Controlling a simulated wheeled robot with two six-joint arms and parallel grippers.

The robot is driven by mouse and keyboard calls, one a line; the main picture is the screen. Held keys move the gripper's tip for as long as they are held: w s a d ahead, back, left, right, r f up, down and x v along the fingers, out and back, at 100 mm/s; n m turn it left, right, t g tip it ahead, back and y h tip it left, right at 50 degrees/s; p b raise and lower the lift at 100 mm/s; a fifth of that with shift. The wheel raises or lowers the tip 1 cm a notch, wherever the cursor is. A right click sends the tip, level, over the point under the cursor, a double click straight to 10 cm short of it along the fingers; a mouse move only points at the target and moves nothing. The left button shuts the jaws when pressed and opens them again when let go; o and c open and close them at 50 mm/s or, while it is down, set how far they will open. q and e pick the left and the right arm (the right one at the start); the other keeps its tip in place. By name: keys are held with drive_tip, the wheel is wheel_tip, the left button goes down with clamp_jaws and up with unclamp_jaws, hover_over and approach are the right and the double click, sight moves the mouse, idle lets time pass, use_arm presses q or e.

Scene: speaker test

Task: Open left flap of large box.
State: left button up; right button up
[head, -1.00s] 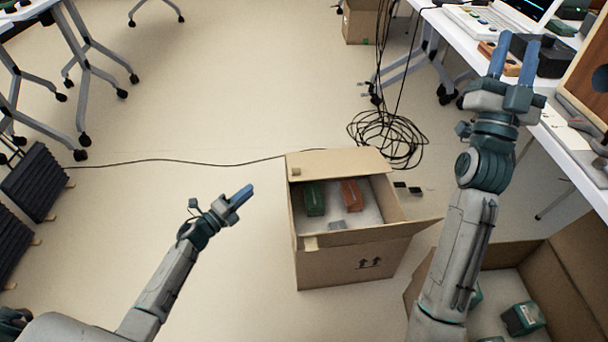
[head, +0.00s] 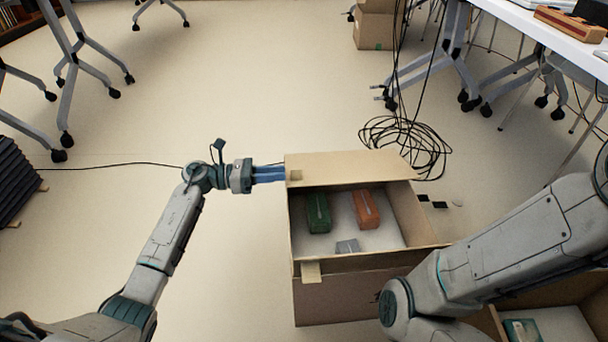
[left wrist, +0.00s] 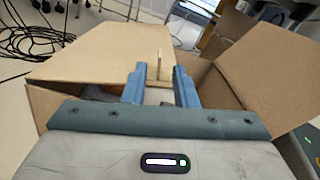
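The large box (head: 340,290) is an open cardboard carton on the floor in the middle of the head view. A wide flap (head: 345,166) lies along its far side, with a small tab (head: 296,175) at its left end. A green package (head: 318,212), an orange package (head: 367,209) and a small grey item (head: 347,246) lie inside. My left gripper (head: 283,174) is at the box's far left corner, fingertips by the small tab. In the left wrist view its blue fingers (left wrist: 160,82) are apart, with an upright cardboard tab (left wrist: 159,62) between them; contact is unclear. My right gripper is out of view.
A second open box (head: 560,312) with a green package (head: 522,331) stands at the lower right, partly behind my right arm. Tangled black cables (head: 405,140) lie behind the large box. A table (head: 560,45) is at the upper right. The floor on the left is mostly clear.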

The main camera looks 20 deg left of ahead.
sight(298, 170)
use_arm(q)
drive_tip(key=b+x, duration=0.2)
drive_tip(key=x, duration=0.4)
drive_tip(key=shift+w+d+f, duration=0.1)
drive_tip(key=shift+f, duration=0.05)
drive_tip(key=shift+w+d, duration=0.25)
drive_tip(key=shift+d, duration=0.4)
clamp_jaws()
idle(0.6)
